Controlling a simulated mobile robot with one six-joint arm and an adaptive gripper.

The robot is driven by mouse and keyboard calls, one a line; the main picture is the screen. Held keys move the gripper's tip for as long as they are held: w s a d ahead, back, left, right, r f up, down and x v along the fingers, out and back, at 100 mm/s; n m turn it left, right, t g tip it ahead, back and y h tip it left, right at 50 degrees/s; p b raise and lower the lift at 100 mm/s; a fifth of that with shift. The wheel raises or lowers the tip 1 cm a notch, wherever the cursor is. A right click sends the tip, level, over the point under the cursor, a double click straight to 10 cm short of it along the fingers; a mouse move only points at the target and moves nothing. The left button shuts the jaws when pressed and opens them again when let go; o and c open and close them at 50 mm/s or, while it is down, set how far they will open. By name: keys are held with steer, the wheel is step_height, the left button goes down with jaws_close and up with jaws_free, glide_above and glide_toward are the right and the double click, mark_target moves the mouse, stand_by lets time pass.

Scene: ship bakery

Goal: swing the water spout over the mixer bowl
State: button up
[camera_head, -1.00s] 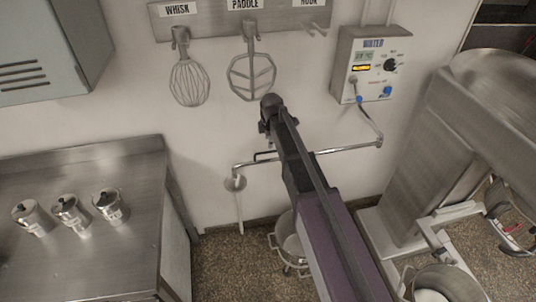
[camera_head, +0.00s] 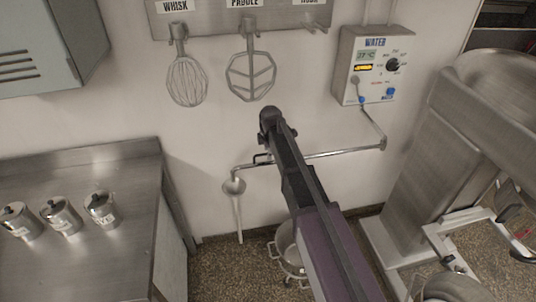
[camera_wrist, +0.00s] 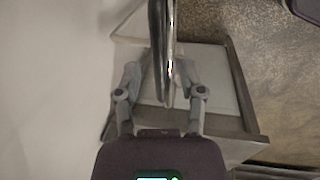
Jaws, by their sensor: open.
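The water spout (camera_head: 320,154) is a thin chrome pipe. It runs left along the wall from a bend below the water box (camera_head: 370,66) to a drooping end (camera_head: 235,185). The spout lies well left of the mixer (camera_head: 425,155). In the wrist view, a shiny pipe (camera_wrist: 168,45), apparently the spout, shows between the two fingers of my gripper (camera_wrist: 163,80). The fingers stand apart, one on each side; contact cannot be told. A rounded grey bowl (camera_head: 448,288) at the mixer's foot is cut off by the bottom edge.
A steel counter (camera_head: 90,250) with several lidded canisters (camera_head: 62,217) stands left. A wheeled pot (camera_head: 286,240) sits on the floor below the spout, partly behind my arm. A whisk (camera_head: 187,82) and paddle (camera_head: 251,76) hang above. Speckled floor shows between counter and mixer.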

steer(key=shift+c, duration=0.2)
jaws_close()
steer(key=shift+s, duration=0.2)
